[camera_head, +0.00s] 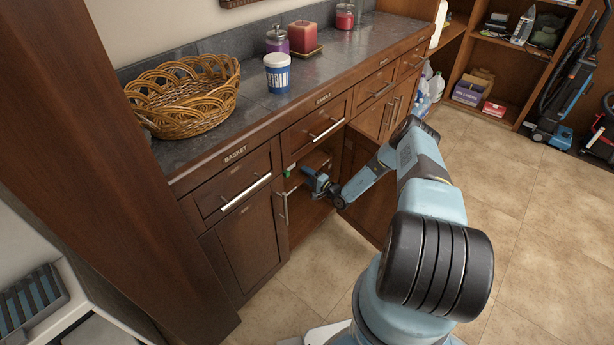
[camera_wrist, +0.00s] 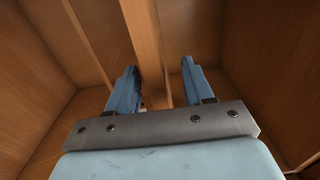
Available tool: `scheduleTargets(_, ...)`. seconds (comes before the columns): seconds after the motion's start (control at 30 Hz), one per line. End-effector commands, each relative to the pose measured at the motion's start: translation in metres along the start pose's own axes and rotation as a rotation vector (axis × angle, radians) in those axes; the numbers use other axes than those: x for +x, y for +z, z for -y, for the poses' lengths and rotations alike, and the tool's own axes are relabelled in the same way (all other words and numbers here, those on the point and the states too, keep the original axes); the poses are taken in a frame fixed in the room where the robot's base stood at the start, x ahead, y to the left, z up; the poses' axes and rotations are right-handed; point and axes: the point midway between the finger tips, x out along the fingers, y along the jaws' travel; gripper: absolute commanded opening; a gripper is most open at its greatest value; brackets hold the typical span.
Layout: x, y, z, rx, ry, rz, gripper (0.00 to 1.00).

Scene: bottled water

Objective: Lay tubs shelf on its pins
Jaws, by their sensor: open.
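My gripper (camera_head: 307,171) reaches into the open cupboard below the counter in the head view. In the wrist view my gripper (camera_wrist: 160,70) is open, with its two blue fingers apart. A wooden board (camera_wrist: 146,45) runs away between and beyond the fingers, close to the left one. It may be the tubs shelf or a part of the cupboard; I cannot tell which. I cannot tell whether a finger touches it. No shelf pins can be made out. Most of the cupboard's inside is hidden in the head view by the drawer front and my arm.
The cupboard door (camera_head: 361,185) stands open beside my arm. A wicker basket (camera_head: 187,97), a blue-and-white tub (camera_head: 278,74) and candle jars stand on the counter (camera_head: 258,104). Cupboard walls (camera_wrist: 270,60) surround my gripper closely.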

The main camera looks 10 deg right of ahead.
Motion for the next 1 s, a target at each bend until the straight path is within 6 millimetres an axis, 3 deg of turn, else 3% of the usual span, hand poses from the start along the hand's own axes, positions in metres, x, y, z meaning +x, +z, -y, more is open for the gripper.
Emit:
scheduleTargets(0.27,-0.017,0.0,-0.001,0.001,0.002,0.0,0.52)
scheduleTargets(0.7,-0.1,-0.002,-0.001,0.002,0.001,-0.002,0.52)
scheduleTargets(1.0,-0.133,-0.001,-0.002,0.0,0.0,-0.001,0.52)
